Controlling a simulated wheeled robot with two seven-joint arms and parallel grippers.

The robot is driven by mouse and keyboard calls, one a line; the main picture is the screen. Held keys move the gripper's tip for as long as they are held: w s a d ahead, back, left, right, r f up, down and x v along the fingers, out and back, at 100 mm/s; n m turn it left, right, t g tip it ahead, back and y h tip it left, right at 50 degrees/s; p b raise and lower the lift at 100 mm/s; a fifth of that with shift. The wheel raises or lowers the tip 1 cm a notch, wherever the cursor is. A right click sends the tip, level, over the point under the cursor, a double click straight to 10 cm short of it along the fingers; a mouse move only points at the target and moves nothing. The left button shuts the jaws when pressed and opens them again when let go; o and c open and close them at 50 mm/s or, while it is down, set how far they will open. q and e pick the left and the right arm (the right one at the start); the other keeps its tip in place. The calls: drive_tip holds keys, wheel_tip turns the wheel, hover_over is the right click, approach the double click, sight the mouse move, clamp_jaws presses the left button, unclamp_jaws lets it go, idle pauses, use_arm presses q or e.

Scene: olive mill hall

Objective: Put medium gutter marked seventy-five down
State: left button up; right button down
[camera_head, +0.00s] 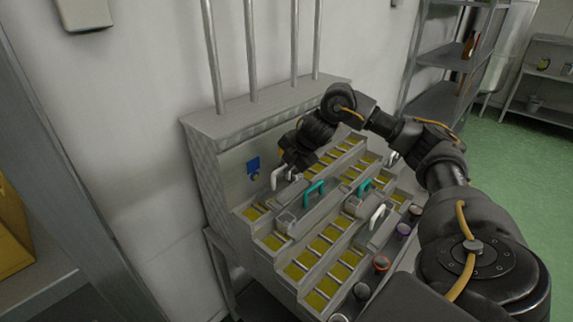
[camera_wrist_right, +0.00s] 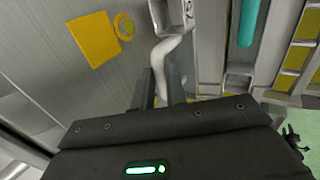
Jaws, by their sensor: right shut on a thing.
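My right gripper (camera_head: 290,166) is over the back left of the stepped metal machine (camera_head: 237,128). It is shut on a white curved handle (camera_head: 275,179), which also shows between the fingers in the right wrist view (camera_wrist_right: 165,50). A grey gutter end (camera_wrist_right: 181,14) with a small marking, too small to read, adjoins this handle. Whether the gutter touches the step below cannot be told. Other gutters have teal handles (camera_head: 314,190) and a white handle (camera_head: 377,216). I cannot read seventy-five on any of them. My left gripper is out of view.
The steps hold rows of yellow-bottomed compartments (camera_head: 320,245). Several round-topped jars (camera_head: 381,263) line the right side. Vertical pipes (camera_head: 250,50) rise behind. A metal shelf (camera_head: 440,100) stands at the back right, with green floor (camera_head: 510,150) beyond.

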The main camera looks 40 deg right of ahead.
idle(0.3)
drive_tip(key=c, duration=1.4)
unclamp_jaws()
drive_tip(key=shift+s, duration=0.1)
drive_tip(key=shift+s+r, duration=0.15)
drive_tip(key=shift+r, duration=0.15)
drive_tip(key=p+v, duration=0.3)
drive_tip(key=v, duration=0.8)
drive_tip(key=shift+s+r, duration=0.1)
